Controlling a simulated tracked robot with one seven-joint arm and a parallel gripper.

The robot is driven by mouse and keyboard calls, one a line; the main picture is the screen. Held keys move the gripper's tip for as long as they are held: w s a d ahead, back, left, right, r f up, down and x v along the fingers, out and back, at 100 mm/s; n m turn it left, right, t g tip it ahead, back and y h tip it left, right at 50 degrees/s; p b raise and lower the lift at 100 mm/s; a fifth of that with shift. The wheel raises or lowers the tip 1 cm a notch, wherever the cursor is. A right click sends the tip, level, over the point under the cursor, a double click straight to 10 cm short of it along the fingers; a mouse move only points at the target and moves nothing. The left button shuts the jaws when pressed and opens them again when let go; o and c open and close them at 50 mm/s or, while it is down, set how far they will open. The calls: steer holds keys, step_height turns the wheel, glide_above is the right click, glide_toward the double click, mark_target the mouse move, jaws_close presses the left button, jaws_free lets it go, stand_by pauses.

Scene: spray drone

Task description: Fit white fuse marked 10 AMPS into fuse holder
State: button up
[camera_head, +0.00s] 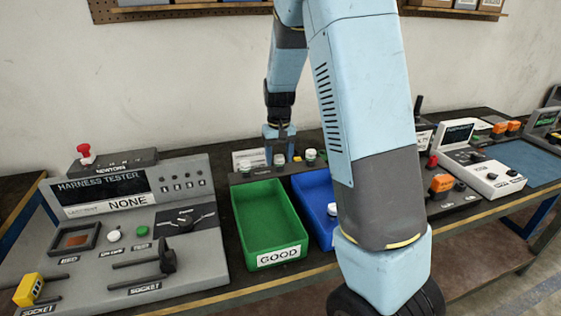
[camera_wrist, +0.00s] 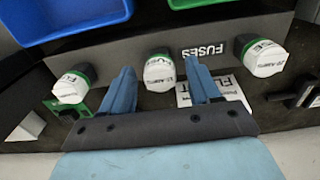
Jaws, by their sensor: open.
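Three white-capped fuses with green bands sit in a row on a grey rack marked FUSES (camera_wrist: 115,50). In the wrist view they are a left fuse (camera_wrist: 70,86), a middle fuse (camera_wrist: 159,75) and a right fuse (camera_wrist: 264,58). The right cap seems to read 20 AMPS; I cannot read the other ratings. My gripper (camera_wrist: 160,66) is open, its blue fingers either side of the middle fuse, with no clear grip on it. In the head view my gripper (camera_head: 280,150) is over the rack, partly hiding it. I cannot identify the fuse holder with certainty.
A green GOOD bin (camera_head: 262,215) and a blue bin (camera_head: 312,195) holding a white-capped item (camera_head: 333,209) stand before the rack. A harness tester (camera_head: 120,205) is at left. My arm hides part of the bench. A printed card (camera_wrist: 215,92) stands behind the fuses.

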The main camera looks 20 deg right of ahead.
mark_target(280, 156)
steer(key=shift+c, duration=0.2)
jaws_close()
stand_by(0.3)
steer(key=shift+r, duration=0.15)
steer(key=shift+r, duration=2.75)
steer(key=shift+r, duration=0.1)
steer(key=shift+s, duration=0.1)
